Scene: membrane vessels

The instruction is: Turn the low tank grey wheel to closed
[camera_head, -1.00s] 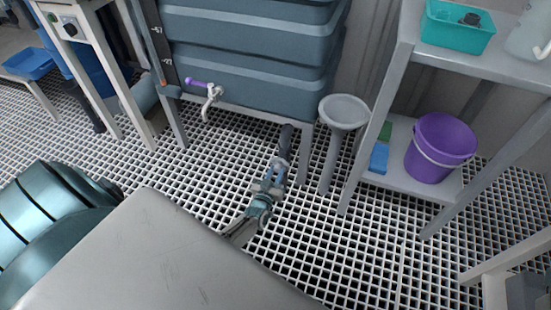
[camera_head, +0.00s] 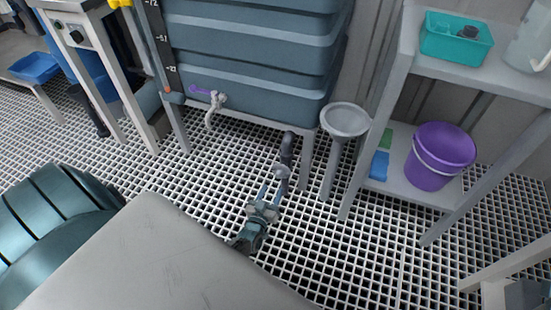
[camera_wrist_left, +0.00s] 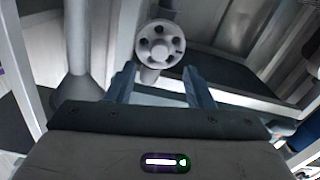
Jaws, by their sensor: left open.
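The grey wheel (camera_head: 281,170) is small and round. It sits on a dark pipe (camera_head: 287,148) low under the front right of the blue-grey tank (camera_head: 255,98). In the left wrist view, the wheel (camera_wrist_left: 160,45) faces me, with several dark holes around a pale hub. My left gripper (camera_head: 272,188) is open and empty, its two blue fingers pointing at the wheel. In the left wrist view, the fingertips (camera_wrist_left: 159,72) stand either side of the wheel's lower edge; I cannot tell how far short of it they are. My right gripper is not in view.
A grey funnel stand (camera_head: 344,120) and a tank leg are close right of the wheel. A tap with a purple handle (camera_head: 201,91) is left on the tank. A shelf (camera_head: 400,195) with a purple bucket (camera_head: 440,155) stands right. The grating floor is clear around my gripper.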

